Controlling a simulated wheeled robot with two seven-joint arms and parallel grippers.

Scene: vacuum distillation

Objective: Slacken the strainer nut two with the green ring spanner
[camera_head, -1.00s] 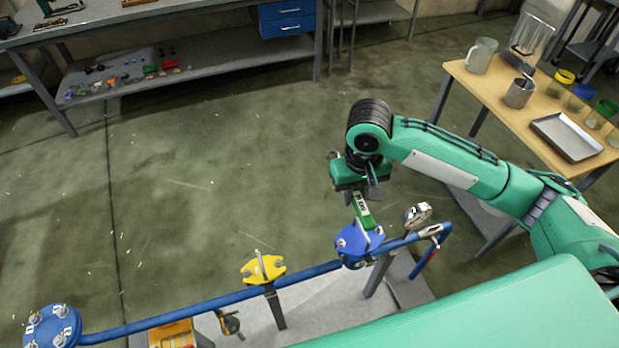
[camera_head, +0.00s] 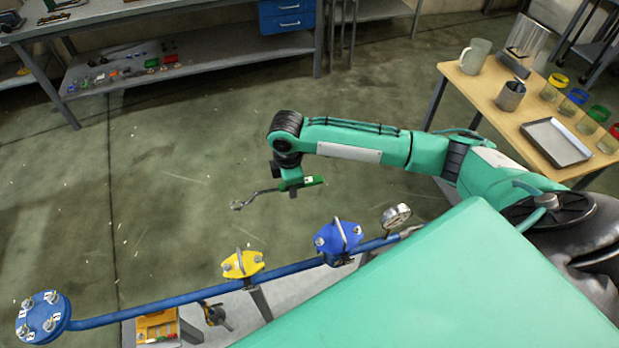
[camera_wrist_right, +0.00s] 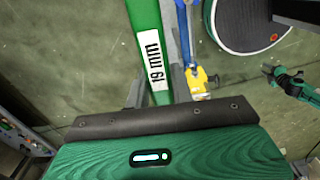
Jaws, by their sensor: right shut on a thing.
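The green ring spanner (camera_wrist_right: 147,45), marked 19 mm, fills the upper middle of the right wrist view. My right gripper (camera_head: 292,184) is shut on it, above the floor beyond the blue pipe; the spanner's green part (camera_head: 314,181) shows at the gripper's right. A thin grey piece sticks out to the left; I cannot tell whether it belongs to the spanner. A round blue flange (camera_head: 43,314) with several nuts and white number labels is at the lower left, well apart from the gripper. The labels are too small to read surely. My left gripper is not in view.
A blue pipe (camera_head: 190,291) carries a yellow fitting (camera_head: 243,264), a blue fitting (camera_head: 338,238) and a gauge (camera_head: 397,215). A yellow bin (camera_head: 157,327) stands below the pipe. A wooden table (camera_head: 480,95) with vessels is at right. Open floor lies beyond the pipe.

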